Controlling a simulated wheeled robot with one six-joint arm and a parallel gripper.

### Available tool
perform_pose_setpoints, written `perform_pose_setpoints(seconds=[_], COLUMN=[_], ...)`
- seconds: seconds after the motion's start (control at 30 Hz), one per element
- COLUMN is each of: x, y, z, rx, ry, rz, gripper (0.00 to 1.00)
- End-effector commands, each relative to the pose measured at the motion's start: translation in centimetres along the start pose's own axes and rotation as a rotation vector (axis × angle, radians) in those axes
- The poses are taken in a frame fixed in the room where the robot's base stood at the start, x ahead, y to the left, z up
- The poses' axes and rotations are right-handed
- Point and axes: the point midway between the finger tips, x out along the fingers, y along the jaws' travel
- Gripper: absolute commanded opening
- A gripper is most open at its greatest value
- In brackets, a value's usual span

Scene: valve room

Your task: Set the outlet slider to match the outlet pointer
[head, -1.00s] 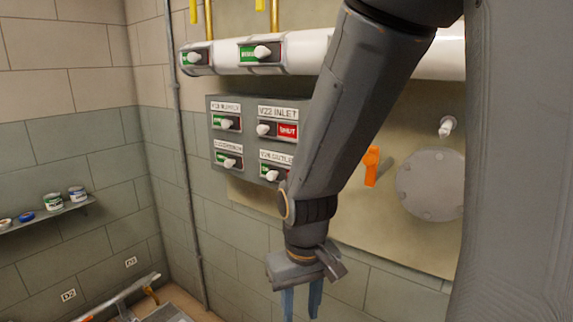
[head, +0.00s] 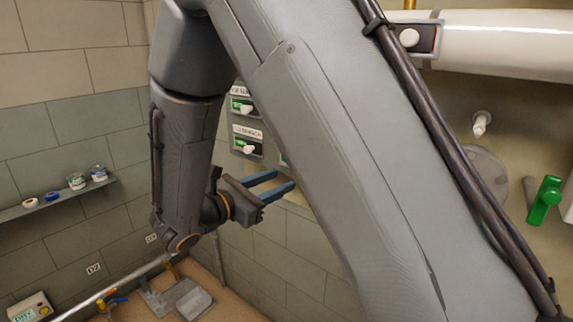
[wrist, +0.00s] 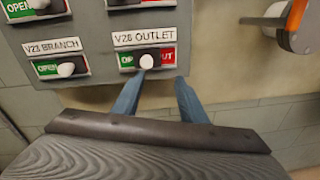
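The outlet slider's white knob (wrist: 147,62) shows in the wrist view under the OUTLET label (wrist: 144,37). It sits near the middle of its slot, between the green left part and the red right part. My gripper (wrist: 161,77) is open and empty, its blue fingers just below the slot. The left fingertip appears close under the knob; contact cannot be told. The right fingertip is below the red part. In the head view my gripper (head: 284,179) points right at the panel, and my arm hides most of the outlet slider. I cannot identify the outlet pointer for sure.
The BRANCH slider (wrist: 66,69) is left of the outlet slider, its knob near mid-slot. More sliders are above. A green lever (head: 544,200) and a white pipe (head: 500,45) are at right.

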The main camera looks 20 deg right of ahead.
Motion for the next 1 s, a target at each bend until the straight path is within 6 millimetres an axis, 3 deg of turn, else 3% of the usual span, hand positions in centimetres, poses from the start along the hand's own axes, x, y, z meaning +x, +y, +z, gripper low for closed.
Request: perform_pose_setpoints(seconds=[0.1, 0.2, 0.63, 1.0], x=[-0.9, -0.2, 5.7, 6.6], y=[1.9, 2.3, 2.6, 2.7], z=[0.5, 0.7, 1.0, 0.9], rx=[-0.016, -0.018, -0.016, -0.015], ry=[-0.042, -0.051, -0.048, -0.047], rz=[0.065, 0.075, 0.071, 0.073], gripper=[0.39, 0.39, 0.39, 0.39])
